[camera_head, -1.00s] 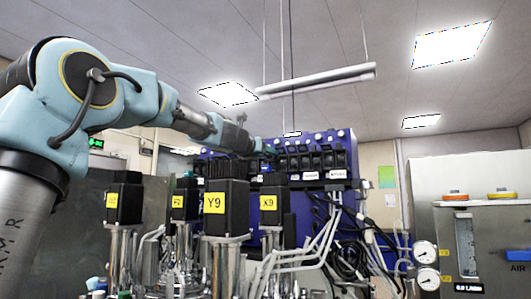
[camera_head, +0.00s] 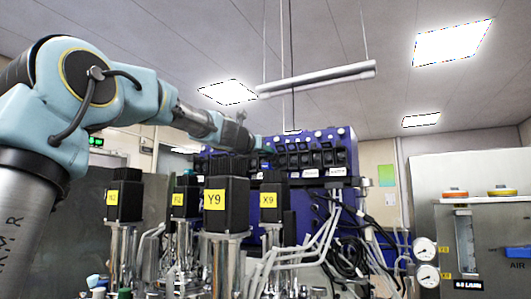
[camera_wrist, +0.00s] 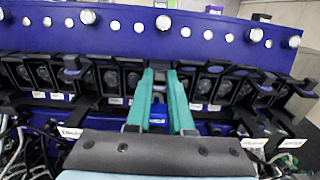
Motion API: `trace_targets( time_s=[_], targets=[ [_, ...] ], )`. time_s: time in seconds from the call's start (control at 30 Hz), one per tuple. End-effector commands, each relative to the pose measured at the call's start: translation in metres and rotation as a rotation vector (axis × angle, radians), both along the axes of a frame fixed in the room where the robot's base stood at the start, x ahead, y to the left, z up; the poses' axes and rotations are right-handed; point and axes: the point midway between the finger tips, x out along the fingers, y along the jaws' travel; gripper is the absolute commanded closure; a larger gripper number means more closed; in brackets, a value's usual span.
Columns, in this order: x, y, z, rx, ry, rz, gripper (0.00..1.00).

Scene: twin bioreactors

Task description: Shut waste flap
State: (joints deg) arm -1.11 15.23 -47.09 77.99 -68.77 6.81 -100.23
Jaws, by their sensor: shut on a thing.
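A blue panel (camera_head: 315,148) carries a row of black pump heads with flaps, small white labels and silver knobs. The panel fills the wrist view (camera_wrist: 225,25). My gripper (camera_wrist: 160,76) has its two green fingers at a black flap part (camera_wrist: 159,84) in the middle of the row, shut on it.
Black motors with yellow labels, such as Y9 (camera_head: 227,200) and X9 (camera_head: 269,203), stand on steel vessels before the panel. Tubes and cables (camera_head: 345,240) hang below it. A grey cabinet with gauges (camera_head: 425,262) stands at the right. A lamp bar (camera_head: 315,79) hangs above.

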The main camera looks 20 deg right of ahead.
Motion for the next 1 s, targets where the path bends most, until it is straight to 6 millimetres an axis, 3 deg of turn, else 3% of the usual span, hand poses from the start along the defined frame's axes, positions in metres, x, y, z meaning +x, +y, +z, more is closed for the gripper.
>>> trace_targets(
  time_s=[0.2, 1.0],
  targets=[
    [0.0, -0.001, -0.01, -0.04, -0.032, 0.0, 1.0],
    [-0.001, -0.003, -0.018, -0.224, -0.178, -0.005, 1.0]
  ],
)
